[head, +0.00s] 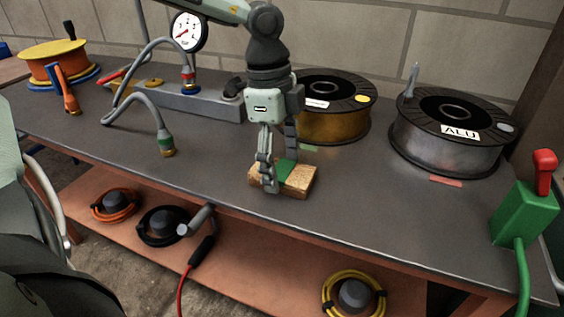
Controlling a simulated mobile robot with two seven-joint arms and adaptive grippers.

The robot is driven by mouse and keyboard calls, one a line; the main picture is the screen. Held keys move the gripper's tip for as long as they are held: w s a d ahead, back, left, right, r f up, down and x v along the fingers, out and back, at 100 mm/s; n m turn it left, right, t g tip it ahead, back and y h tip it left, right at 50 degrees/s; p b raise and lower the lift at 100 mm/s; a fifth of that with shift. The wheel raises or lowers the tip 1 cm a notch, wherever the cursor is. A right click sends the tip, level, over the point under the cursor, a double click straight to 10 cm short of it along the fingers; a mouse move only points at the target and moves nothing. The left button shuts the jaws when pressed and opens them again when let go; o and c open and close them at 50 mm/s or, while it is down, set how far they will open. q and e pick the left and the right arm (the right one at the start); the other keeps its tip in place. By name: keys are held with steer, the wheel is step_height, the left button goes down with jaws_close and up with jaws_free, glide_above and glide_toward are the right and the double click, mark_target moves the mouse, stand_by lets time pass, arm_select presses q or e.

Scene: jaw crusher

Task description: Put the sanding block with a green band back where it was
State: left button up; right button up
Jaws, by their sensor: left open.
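The sanding block (300,181) is a tan block with a green band, lying on the dark bench top (215,165) near its front edge. My left gripper (280,174) points down over it, with one finger at the near left side and the other behind. The fingers are apart around the block at the green band. I cannot tell whether they touch it. My right gripper is not in view.
A brass-coloured spool (335,125) and a silver spool labelled ALU (445,158) stand behind and to the right. A grey manifold with a gauge (188,31) and hoses is at left. A green box with red lever (525,210) is at the right edge. Coiled cables lie on the lower shelf (265,260).

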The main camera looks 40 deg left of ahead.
mark_target(275, 167)
arm_select(q)
steer(key=shift+r, duration=0.1)
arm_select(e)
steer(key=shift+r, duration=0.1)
arm_select(q)
steer(key=shift+r+p, duration=0.15)
steer(key=shift+p, duration=0.15)
steer(key=shift+w+r, duration=0.1)
steer(key=shift+r, duration=0.35)
step_height(275, 167, up, 11)
steer(key=a, duration=0.1)
steer(key=shift+s+a, duration=0.2)
steer(key=shift+s, duration=0.05)
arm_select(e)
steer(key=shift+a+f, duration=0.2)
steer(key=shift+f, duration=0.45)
